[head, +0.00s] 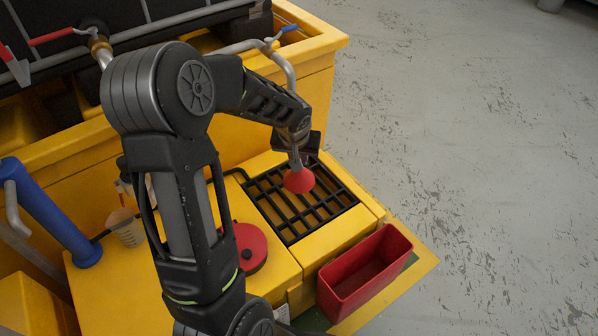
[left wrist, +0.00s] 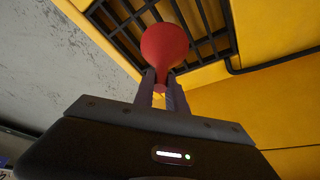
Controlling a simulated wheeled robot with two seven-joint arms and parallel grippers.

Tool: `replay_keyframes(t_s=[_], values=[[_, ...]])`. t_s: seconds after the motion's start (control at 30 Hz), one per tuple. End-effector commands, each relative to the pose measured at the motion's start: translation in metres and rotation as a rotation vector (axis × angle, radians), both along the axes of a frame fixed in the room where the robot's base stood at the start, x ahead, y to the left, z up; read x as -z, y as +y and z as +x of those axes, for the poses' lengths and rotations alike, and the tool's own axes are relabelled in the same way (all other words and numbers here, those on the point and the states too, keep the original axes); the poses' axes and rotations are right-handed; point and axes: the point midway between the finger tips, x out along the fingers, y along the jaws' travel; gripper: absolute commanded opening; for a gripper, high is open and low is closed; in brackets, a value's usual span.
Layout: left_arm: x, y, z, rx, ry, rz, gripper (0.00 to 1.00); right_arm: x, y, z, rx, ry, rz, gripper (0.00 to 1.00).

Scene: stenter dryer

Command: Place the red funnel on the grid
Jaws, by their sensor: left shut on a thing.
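The red funnel (head: 299,180) is held by my left gripper (head: 296,160) over the black grid (head: 288,228). In the left wrist view the funnel (left wrist: 165,45) sits between the two fingers of the gripper (left wrist: 160,88), its narrow stem gripped and its wide part pointing away from the gripper. The grid (left wrist: 215,12) lies behind it in that view, set in the yellow surface. I cannot tell whether the funnel touches the bars. My right gripper is not in view.
A red open bin (head: 365,272) stands at the front right of the grid. A round red lid (head: 250,247) is left of it, partly behind my arm. A clear beaker (head: 126,228) and a blue cylinder (head: 52,212) are at the left. Grey floor (head: 480,150) lies right.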

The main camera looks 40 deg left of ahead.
Motion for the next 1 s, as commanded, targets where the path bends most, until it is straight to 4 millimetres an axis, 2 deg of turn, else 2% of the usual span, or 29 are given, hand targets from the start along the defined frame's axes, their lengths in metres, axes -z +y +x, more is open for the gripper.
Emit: replay_keyframes(t_s=[0.2, 0.5, 0.97, 1.0], values=[[0.004, 0.000, 0.000, 0.000, 0.001, 0.000, 0.00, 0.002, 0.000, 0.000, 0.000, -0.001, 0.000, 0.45], [0.048, 0.000, 0.000, -0.001, 0.002, -0.001, 0.00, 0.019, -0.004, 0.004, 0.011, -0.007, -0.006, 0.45], [0.053, 0.000, 0.000, -0.001, 0.000, 0.000, 0.00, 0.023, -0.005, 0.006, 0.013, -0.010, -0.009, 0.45], [0.053, 0.000, 0.000, -0.001, 0.000, 0.000, 0.17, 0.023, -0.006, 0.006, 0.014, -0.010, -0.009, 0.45]])
